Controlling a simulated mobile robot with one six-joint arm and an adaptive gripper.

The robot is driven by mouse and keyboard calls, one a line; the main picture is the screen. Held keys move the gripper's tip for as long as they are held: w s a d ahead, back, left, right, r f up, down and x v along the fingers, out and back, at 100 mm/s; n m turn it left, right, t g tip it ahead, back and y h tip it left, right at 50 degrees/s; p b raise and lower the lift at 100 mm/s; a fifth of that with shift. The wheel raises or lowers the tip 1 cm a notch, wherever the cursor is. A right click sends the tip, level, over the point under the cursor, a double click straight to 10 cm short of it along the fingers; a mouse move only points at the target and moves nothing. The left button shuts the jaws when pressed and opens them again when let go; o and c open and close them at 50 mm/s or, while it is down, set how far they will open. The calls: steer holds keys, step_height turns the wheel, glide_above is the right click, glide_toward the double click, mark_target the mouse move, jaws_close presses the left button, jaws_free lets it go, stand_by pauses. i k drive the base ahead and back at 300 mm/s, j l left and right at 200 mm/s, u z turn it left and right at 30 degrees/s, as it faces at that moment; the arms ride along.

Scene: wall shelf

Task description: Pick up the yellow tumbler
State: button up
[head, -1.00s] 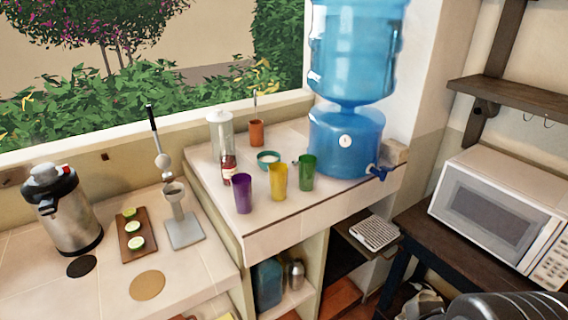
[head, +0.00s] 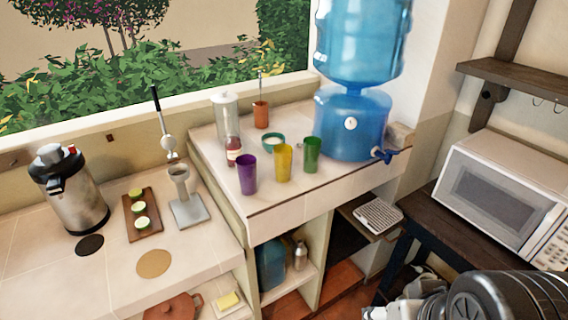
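The yellow tumbler (head: 283,163) stands upright on the raised tiled counter (head: 225,206), near its front edge. A purple tumbler (head: 246,174) stands to its left and a green tumbler (head: 312,155) to its right, each a small gap away. Part of my arm shows at the bottom right corner, well below and right of the tumblers. The fingertips of my gripper cannot be made out, so I cannot see whether it is open or shut.
Behind the tumblers are a small bowl (head: 273,142), a red bottle (head: 233,151) and an orange cup (head: 261,115). A blue water dispenser (head: 352,125) stands to the right. A microwave (head: 500,195) sits on a dark table. Space in front of the counter edge is free.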

mark_target(283, 164)
steer(key=i+u, duration=0.75)
steer(key=i+l+u, duration=0.15)
steer(key=i+u, duration=0.25)
